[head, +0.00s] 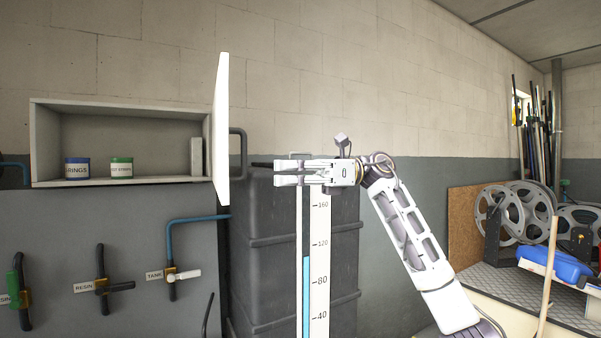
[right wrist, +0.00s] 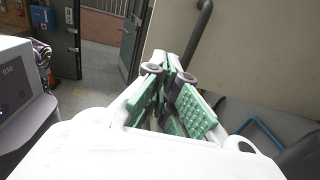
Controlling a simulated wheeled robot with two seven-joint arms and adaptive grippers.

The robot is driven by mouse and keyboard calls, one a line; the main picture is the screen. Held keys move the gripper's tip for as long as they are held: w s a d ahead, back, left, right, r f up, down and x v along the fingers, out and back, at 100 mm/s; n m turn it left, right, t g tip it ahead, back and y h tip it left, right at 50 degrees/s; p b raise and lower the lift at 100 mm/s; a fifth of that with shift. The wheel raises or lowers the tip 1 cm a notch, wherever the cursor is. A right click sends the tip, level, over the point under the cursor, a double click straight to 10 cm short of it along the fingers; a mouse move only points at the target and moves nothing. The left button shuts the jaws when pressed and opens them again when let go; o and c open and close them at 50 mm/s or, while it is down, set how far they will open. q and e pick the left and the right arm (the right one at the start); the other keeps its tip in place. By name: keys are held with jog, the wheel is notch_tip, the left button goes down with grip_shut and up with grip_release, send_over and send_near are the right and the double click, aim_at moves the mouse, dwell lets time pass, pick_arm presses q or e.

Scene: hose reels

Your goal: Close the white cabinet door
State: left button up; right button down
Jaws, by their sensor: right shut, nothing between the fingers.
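The white cabinet door (head: 221,130) stands swung open at the right side of the wall cabinet (head: 45,145), seen nearly edge-on in the head view. Its dark grey handle (head: 239,155) is on the door's right-hand face. My right gripper (head: 276,173) is shut and empty, to the right of the door and handle, pointing left at them with a small gap in the picture. In the right wrist view the fingers (right wrist: 168,65) are close to a pale panel (right wrist: 255,55), apparently the door, with a dark bar like the handle. My left gripper is not in view.
A blue-labelled jar (head: 77,168) and a green-labelled jar (head: 121,167) stand inside the cabinet. Valves and a blue pipe (head: 190,220) are below. A dark tank (head: 262,240) with a level scale (head: 319,260) stands below my right gripper. Reels (head: 530,200) are at the right.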

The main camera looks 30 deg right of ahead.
aim_at(243, 174)
jog(key=a, duration=0.3)
jog(key=a+p, duration=0.1)
jog(key=a, duration=0.4)
jog(key=shift+w+a, duration=0.3)
jog(key=shift+w, duration=0.1)
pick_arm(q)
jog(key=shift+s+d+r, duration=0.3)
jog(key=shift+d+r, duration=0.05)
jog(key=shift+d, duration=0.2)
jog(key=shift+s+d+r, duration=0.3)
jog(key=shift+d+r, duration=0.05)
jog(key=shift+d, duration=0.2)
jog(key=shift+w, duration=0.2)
pick_arm(e)
jog(key=shift+a, duration=0.1)
